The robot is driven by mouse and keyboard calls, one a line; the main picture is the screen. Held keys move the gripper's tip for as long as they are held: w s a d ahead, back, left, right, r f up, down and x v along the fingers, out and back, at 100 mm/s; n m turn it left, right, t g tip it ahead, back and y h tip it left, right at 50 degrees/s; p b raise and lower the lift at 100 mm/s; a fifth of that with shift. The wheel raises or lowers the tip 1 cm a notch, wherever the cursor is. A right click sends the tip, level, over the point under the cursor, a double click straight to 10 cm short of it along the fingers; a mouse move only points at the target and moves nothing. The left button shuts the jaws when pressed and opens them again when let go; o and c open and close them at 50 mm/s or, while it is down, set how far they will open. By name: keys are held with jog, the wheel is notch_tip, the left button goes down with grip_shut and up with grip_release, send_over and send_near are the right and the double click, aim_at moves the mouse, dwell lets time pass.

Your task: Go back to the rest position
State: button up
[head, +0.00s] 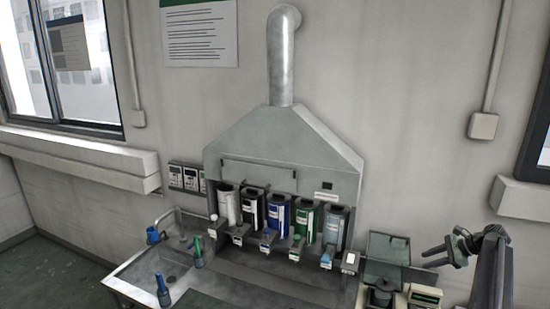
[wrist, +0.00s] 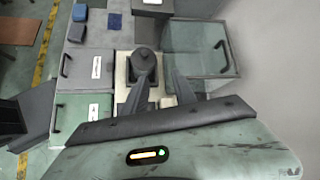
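My gripper (head: 428,257) is at the right in the head view, raised beside the hooded bench, with its two fingers apart. In the wrist view my gripper (wrist: 159,80) also shows its two dark fingers spread, with nothing held between them. A dark round-topped device (wrist: 144,60) on a pale base lies beyond the fingers, near the left one. Whether the fingers touch it cannot be told from this view alone.
A hooded station (head: 285,150) with several coloured canisters stands against the wall. A steel sink tray (head: 135,278) with blue and green bottles is at left. A glass-lidded box (head: 388,248) stands left of my gripper. Open wall lies above my arm.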

jog(key=s+a+f+n+g+h+b, duration=0.1)
jog(key=s+a+f+n+g+b, duration=0.25)
jog(key=a, duration=0.65)
jog(key=a+f+n+h+b, duration=0.1)
jog(key=a+f+n+b, duration=0.4)
jog(key=a, duration=0.6)
jog(key=s+a+f+n+g+b, duration=0.1)
jog(key=s+a+f+n, duration=0.1)
jog(key=a+f, duration=0.6)
jog(key=s+a+f+n+h+b, duration=0.2)
jog(key=s+a+n, duration=0.3)
jog(key=a, duration=0.4)
jog(key=s+a+f+n+g+h+b, duration=0.1)
jog(key=s+a+f+n+h+b, duration=0.1)
jog(key=s+a+f+n+b, duration=0.2)
jog(key=s+a+n, duration=0.1)
jog(key=s+a, duration=0.2)
jog(key=a, duration=0.2)
jog(key=shift+s+f+h, duration=0.15)
jog(key=shift+s+h, duration=0.15)
